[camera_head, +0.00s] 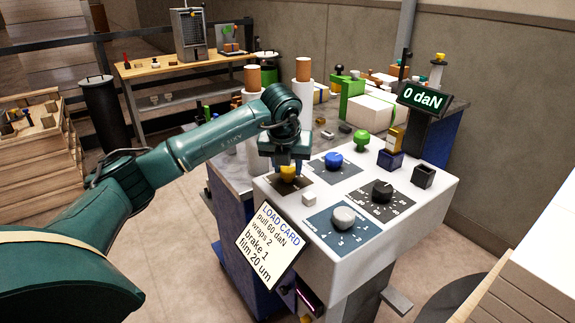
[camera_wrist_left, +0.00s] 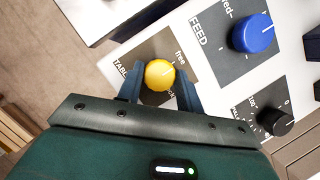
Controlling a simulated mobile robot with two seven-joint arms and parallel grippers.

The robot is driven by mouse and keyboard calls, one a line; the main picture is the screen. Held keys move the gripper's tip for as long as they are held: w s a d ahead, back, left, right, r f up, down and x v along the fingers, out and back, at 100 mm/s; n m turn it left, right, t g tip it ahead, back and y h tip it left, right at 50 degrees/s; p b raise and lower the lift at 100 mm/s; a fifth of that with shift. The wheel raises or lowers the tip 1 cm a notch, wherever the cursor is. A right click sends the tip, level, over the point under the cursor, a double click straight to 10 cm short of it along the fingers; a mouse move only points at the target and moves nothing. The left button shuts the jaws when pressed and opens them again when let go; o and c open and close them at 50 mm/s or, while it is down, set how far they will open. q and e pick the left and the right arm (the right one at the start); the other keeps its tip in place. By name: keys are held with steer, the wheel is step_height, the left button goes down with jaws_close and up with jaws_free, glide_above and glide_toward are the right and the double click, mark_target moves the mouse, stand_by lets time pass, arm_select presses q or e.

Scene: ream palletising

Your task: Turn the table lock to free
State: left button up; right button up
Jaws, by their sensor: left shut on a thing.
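The table lock is a yellow knob (camera_head: 288,173) on a dark label plate at the left end of the white console. In the left wrist view the yellow knob (camera_wrist_left: 159,75) has a small pale mark on its right side, roughly between the words "free" above and "lock" below. I cannot tell exactly which word it points at. My left gripper (camera_head: 288,167) comes down over the knob from above. In the left wrist view my left gripper (camera_wrist_left: 160,84) has one blue finger on each side of the knob and is shut on it. My right gripper is not in view.
A load card (camera_head: 268,243) hangs on the front. A display (camera_head: 422,99) reads 0 daN.

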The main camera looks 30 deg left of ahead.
arm_select(q)
steer(key=o, duration=1)
steer(key=shift+r, duration=0.1)
steer(key=v, duration=1.3)
steer(key=shift+s, duration=0.15)
